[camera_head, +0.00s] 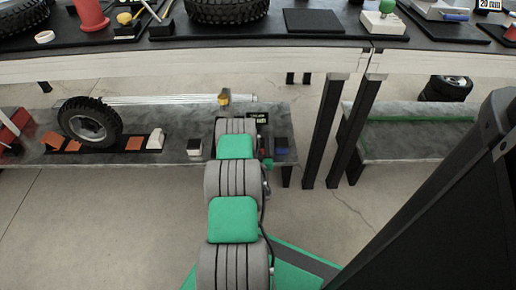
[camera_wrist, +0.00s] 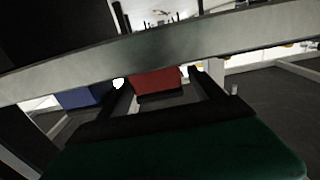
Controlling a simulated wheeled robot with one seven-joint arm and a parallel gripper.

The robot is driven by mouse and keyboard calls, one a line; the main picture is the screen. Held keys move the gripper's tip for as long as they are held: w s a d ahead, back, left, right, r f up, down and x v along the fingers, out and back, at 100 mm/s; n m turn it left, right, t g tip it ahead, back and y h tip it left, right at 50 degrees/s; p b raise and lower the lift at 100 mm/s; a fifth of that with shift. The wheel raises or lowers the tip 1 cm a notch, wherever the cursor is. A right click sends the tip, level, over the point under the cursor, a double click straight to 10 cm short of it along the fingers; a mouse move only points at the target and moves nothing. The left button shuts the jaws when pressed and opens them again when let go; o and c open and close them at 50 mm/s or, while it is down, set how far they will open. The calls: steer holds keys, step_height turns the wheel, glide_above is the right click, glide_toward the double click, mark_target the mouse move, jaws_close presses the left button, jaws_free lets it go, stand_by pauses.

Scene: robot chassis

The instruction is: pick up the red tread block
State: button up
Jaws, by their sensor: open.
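A red block (camera_wrist: 157,79) shows in the middle of the wrist view, with a dark lower part. It appears between the two dark fingers of my gripper (camera_wrist: 164,92), which stand apart. I cannot tell how deep it sits between them, and no contact shows. The grey bar across the wrist view cuts off its top.
A blue block (camera_wrist: 80,97) is left of the red one in the wrist view. The dark upper tabletop (camera_head: 280,42) and black posts (camera_head: 324,130) are close by.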

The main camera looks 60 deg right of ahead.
steer(key=shift+c, duration=0.5)
steer(key=c, duration=1.5)
